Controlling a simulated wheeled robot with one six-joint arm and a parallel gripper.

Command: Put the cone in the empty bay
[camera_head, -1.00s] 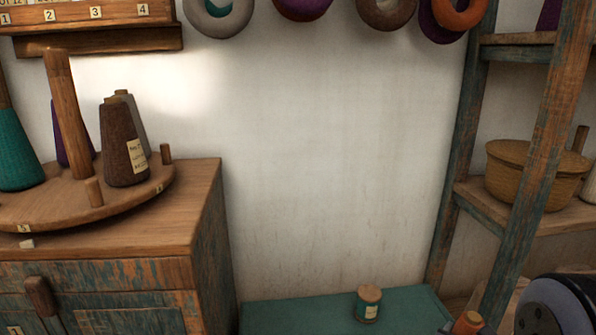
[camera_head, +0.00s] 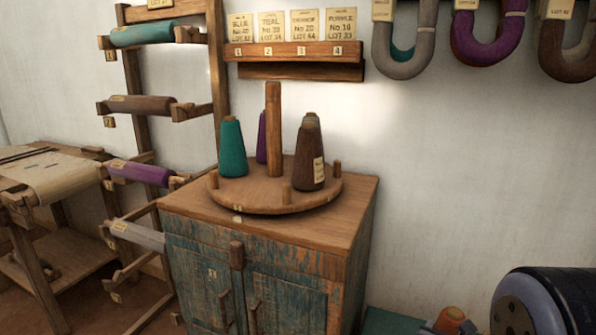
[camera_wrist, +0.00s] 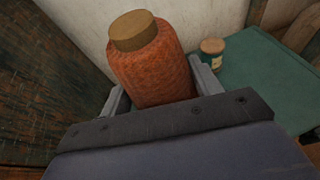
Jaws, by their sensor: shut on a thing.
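My gripper (camera_wrist: 158,90) is shut on an orange cone (camera_wrist: 158,60) with a tan top, its two fingers on either side of it in the wrist view. The cone's top (camera_head: 449,319) shows at the bottom right of the head view; its lower part is hidden. A round wooden turntable (camera_head: 262,202) with a centre post and short pegs stands on the cabinet, left of my gripper. It bears a teal cone (camera_head: 232,150), a purple cone (camera_head: 262,140) behind, and a brown cone (camera_head: 309,158) at right, with another partly hidden behind it. The turntable's front is bare.
The cabinet (camera_head: 350,212) has peeling blue paint. A card rack (camera_head: 290,52) hangs above it. Yarn hanks (camera_head: 405,60) hang at upper right. A roll rack (camera_head: 140,105) stands left. A small labelled spool (camera_wrist: 212,48) sits on a green surface (camera_wrist: 250,75).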

